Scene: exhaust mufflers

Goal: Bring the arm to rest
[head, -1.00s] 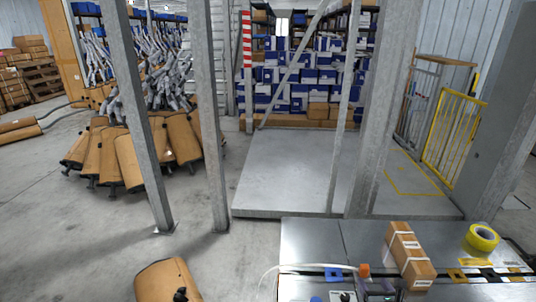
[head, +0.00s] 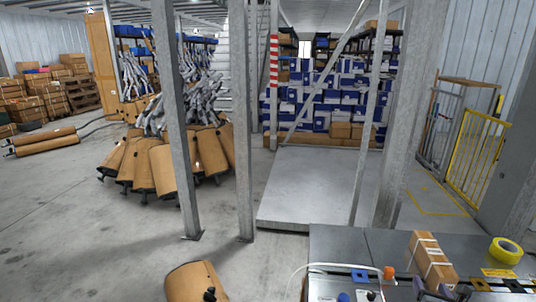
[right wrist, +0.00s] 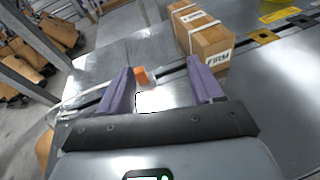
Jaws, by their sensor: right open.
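My right gripper (right wrist: 160,72) is open, its two purple fingers apart with nothing between them. In the right wrist view it points over the metal table (right wrist: 130,50), with a strapped cardboard box (right wrist: 205,38) beyond its right finger. In the head view, parts of my right gripper (head: 431,288) show at the bottom edge, just in front of the box (head: 432,260). I cannot tell its exact height above the table. My left gripper is not in view.
A yellow tape roll (head: 505,250) lies on the table, right of the box. An orange piece (head: 389,272) and a blue piece (head: 360,276) are near its front. A brown muffler (head: 192,282) stands left of the table. Grey posts (head: 243,120) rise behind.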

